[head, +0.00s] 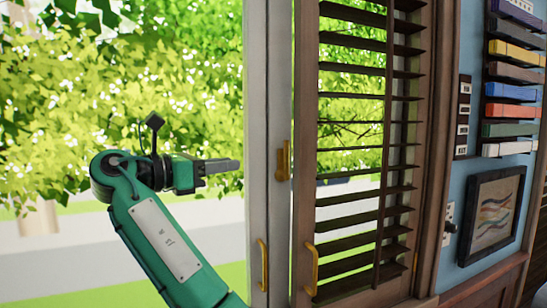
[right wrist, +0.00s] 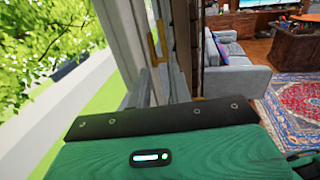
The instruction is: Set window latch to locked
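The window latch (head: 283,160) is a small gold piece on the pale window frame, and its lever appears upright. A gold fitting (right wrist: 157,42) on the frame in the right wrist view looks like this latch. My right gripper (head: 238,165) is level with the latch in the head view, to its left, pointing right toward the frame. A visible gap separates its tips from the latch in that view. Its fingers are seen edge-on, so their opening is unclear. The wrist view shows grey finger parts (right wrist: 138,88) below the gold fitting. My left gripper is out of view.
Gold handles sit lower on the frame (head: 262,265) and on the dark louvred shutter (head: 311,268). A framed picture (head: 492,214) and colored shelf blocks are at right. The wrist view shows a grey sofa (right wrist: 232,72) and patterned rug (right wrist: 285,98).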

